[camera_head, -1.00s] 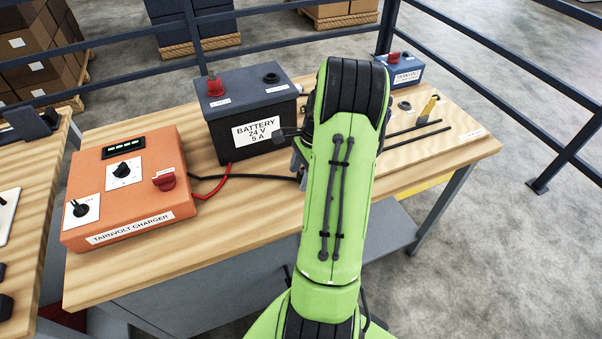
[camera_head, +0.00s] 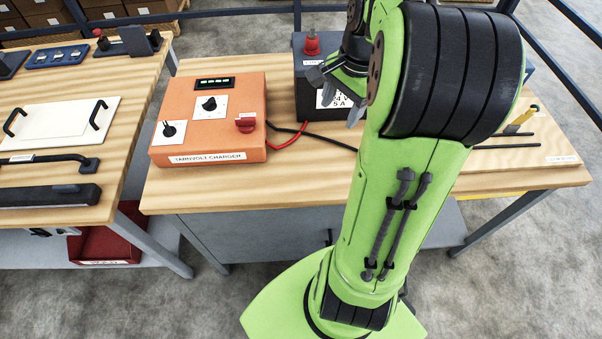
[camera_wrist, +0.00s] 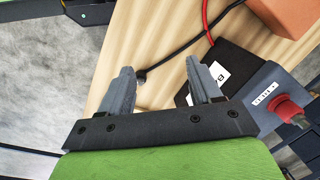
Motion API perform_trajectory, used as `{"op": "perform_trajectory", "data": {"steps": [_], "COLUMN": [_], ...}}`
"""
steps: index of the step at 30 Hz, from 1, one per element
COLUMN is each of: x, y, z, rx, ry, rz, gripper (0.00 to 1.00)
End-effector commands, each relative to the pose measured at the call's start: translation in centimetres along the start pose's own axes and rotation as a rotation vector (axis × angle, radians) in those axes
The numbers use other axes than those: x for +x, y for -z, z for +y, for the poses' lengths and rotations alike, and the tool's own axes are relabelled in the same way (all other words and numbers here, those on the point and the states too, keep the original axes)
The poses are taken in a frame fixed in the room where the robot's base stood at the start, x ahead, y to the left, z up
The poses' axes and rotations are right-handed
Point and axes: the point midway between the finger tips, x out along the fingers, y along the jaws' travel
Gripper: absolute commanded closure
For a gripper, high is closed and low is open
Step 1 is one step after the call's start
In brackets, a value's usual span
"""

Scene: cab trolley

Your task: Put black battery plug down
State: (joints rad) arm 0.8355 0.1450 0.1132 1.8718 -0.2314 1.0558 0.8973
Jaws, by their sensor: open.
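The black battery plug (camera_wrist: 141,76) is at the end of a black cable (camera_wrist: 165,57) and appears to lie on the wooden tabletop in the wrist view. It shows between the tips of my gripper (camera_wrist: 158,68), which is open, with both fingers apart and nothing held. In the head view my gripper (camera_head: 338,96) is in front of the battery (camera_head: 308,98), and my arm hides the plug. The battery has a red terminal (camera_head: 311,43) on top, also in the wrist view (camera_wrist: 292,112). The black terminal is hidden.
The orange charger (camera_head: 215,120) stands left of the battery, with red and black cables from its right side. A second table (camera_head: 130,125) at the left holds a white panel (camera_head: 60,122) and black handles. Thin black rods (camera_head: 505,146) lie on the right. Railings run behind.

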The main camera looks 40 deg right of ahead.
Motion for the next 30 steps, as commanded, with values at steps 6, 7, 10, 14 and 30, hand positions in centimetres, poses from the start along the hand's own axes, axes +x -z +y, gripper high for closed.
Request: {"op": "perform_trajectory", "data": {"steps": [6, 7, 10, 14, 30], "x": [-4.2, -4.3, -4.4, -3.9, -3.7], "y": [-14.3, -15.7, -19.0, -20.8, -21.1], "z": [1.8, 2.6, 5.3, 7.6, 8.1], "rx": [-0.762, -0.861, -1.144, -1.362, -1.414], "ry": [0.088, 0.104, 0.157, 0.202, 0.209], "rz": [0.184, 0.208, 0.276, 0.329, 0.34], "gripper": [0.36, 0.36, 0.36, 0.36, 0.35]}}
